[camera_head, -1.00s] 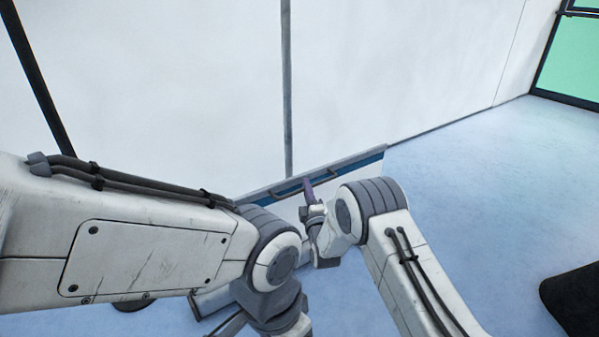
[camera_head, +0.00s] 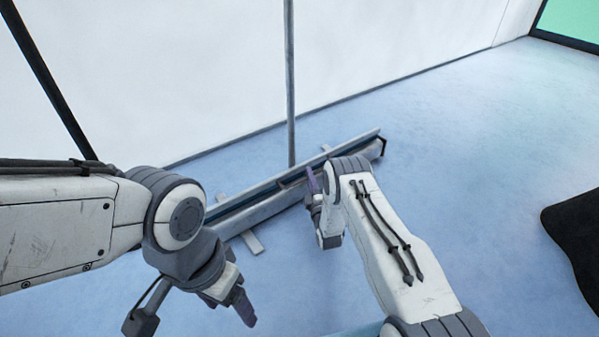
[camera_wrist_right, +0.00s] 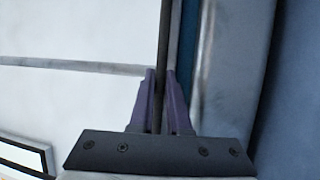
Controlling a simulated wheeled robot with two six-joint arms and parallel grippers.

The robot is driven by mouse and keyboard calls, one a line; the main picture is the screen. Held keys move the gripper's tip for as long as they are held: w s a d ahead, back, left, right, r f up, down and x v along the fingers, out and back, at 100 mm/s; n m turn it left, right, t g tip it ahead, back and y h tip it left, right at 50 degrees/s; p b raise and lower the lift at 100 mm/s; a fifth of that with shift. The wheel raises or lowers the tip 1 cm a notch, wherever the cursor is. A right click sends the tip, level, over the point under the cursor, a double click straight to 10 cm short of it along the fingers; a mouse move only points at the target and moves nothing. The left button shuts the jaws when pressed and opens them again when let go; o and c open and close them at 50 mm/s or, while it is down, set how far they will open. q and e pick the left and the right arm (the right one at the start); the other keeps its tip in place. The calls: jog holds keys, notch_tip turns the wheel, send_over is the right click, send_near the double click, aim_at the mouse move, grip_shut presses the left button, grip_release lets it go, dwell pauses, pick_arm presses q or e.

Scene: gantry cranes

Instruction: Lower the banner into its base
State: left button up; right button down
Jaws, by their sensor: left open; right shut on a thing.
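The base (camera_head: 268,211) is a long grey housing on the floor with small feet. The banner (camera_head: 246,202) shows only as its top bar with a blue stripe, lying low along the base's slot; how deep it sits I cannot tell. My right gripper (camera_head: 312,183) is shut on the dark handle of the banner's bar, near the middle of the base. In the right wrist view its purple fingers (camera_wrist_right: 162,85) close around the dark handle bar (camera_wrist_right: 164,40). My left gripper (camera_head: 243,304) is open and empty, in front of the base, apart from it.
A thin upright pole (camera_head: 290,80) rises behind the base. A white wall (camera_head: 200,70) stands behind, with a dark slanted post (camera_head: 50,80) at left. A black object (camera_head: 578,240) lies on the floor at right. The blue floor between is clear.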

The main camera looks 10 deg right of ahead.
jog(key=shift+a+f, duration=0.1)
jog(key=shift+f, duration=0.15)
jog(key=c, duration=0.9)
grip_release()
jog(key=shift+r, duration=0.1)
jog(key=shift+s+p, duration=0.25)
jog(key=shift+p, duration=0.1)
jog(key=s+p, duration=0.2)
jog(key=s, duration=0.1)
jog(key=s+f+p, duration=0.1)
jog(key=s+p, duration=0.1)
jog(key=s, duration=0.1)
jog(key=s+f+p, duration=0.1)
jog(key=s+p, duration=0.1)
jog(key=s, duration=0.1)
jog(key=shift+s, duration=0.4)
